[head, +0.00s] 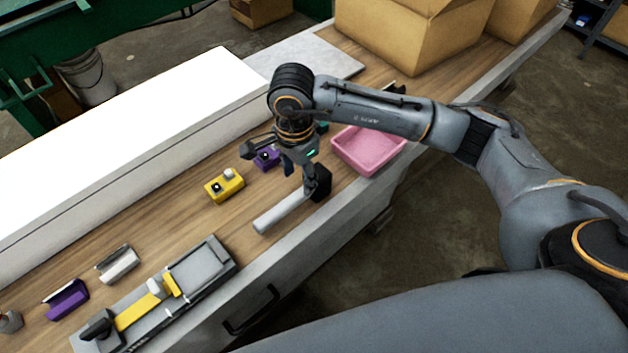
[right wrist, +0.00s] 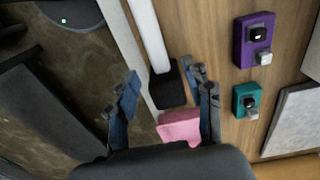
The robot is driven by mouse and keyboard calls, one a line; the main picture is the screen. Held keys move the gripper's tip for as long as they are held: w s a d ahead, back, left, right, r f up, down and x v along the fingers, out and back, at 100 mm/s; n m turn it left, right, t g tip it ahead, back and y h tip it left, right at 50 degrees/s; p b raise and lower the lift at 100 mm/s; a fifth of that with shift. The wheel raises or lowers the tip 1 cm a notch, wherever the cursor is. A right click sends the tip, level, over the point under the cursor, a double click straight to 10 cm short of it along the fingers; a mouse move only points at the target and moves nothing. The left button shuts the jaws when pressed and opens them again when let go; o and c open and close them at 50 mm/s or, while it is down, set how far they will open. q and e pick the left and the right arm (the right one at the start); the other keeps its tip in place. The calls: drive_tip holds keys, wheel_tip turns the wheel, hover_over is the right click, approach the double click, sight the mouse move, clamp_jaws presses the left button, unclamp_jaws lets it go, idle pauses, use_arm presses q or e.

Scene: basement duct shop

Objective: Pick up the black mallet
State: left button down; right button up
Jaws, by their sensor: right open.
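The black mallet has a black block head (head: 320,184) and a pale grey handle (head: 280,213). It lies near the front edge of the wooden bench, its handle pointing toward the lower left. My right gripper (head: 300,172) is open and points down just above the mallet's head, partly covering it in the head view. In the right wrist view the black head (right wrist: 168,88) shows between the two spread fingers of the right gripper (right wrist: 163,78), with the handle (right wrist: 147,35) running upward. I cannot tell whether a finger touches it. My left gripper is not in view.
A pink tray (head: 369,150) stands right of the mallet. A yellow block (head: 224,187) and a purple block (head: 266,160) lie behind it. A grey tool holder with yellow parts (head: 155,295) is at lower left. Cardboard boxes (head: 410,35) stand at the far end.

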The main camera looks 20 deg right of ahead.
sight(299, 194)
wheel_tip(299, 194, down, 2)
drive_tip(key=shift+f, duration=0.1)
drive_tip(key=shift+f+p, duration=0.5)
drive_tip(key=f, duration=0.2)
drive_tip(key=f+p, duration=0.1)
drive_tip(key=shift+s+a+f, duration=0.1)
drive_tip(key=shift+s+f, duration=0.1)
drive_tip(key=shift+f, duration=0.55)
clamp_jaws()
